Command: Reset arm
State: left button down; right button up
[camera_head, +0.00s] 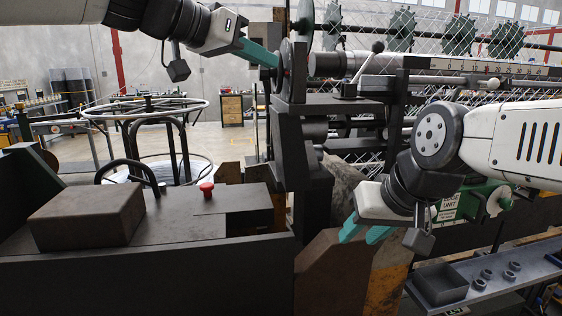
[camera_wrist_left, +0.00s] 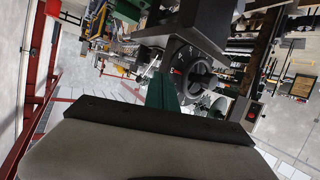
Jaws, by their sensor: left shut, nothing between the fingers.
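My left gripper (camera_head: 272,60) comes in from the upper left with its teal fingers shut and nothing between them. Its tips are beside a dark round disc (camera_head: 287,66) on the machine; I cannot tell whether they touch. In the left wrist view, the teal fingers (camera_wrist_left: 163,92) point at a dark round wheel (camera_wrist_left: 190,72). My right gripper (camera_head: 357,236) points down and left, in front of the machine, with its two teal fingers apart and empty. The dark brown block below it is close to its fingertips.
The weaving machine (camera_head: 300,150) fills the middle and right. A dark bench (camera_head: 140,265) with a brown box (camera_head: 88,217) and a red button (camera_head: 207,188) is at lower left. A wire reel stand (camera_head: 150,115) is behind it. A grey shelf (camera_head: 525,262) with nuts and a tray is at lower right.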

pick_arm(q)
jog(key=s+a+f+n+g+y, duration=0.1)
jog(key=s+a+f+n+y, duration=0.1)
jog(key=f, duration=0.7)
jog(key=s+a+f+n+g+y, duration=0.1)
jog(key=s+a+f+n+y, duration=0.2)
jog(key=f, duration=0.7)
jog(key=s+a+f+n+g+y, duration=0.1)
jog(key=s+a+f+n+y, duration=0.2)
jog(key=s+a+f, duration=0.3)
notch_tip(320, 180, down, 4)
jog(key=shift+s+f, duration=0.1)
jog(key=shift+s, duration=0.7)
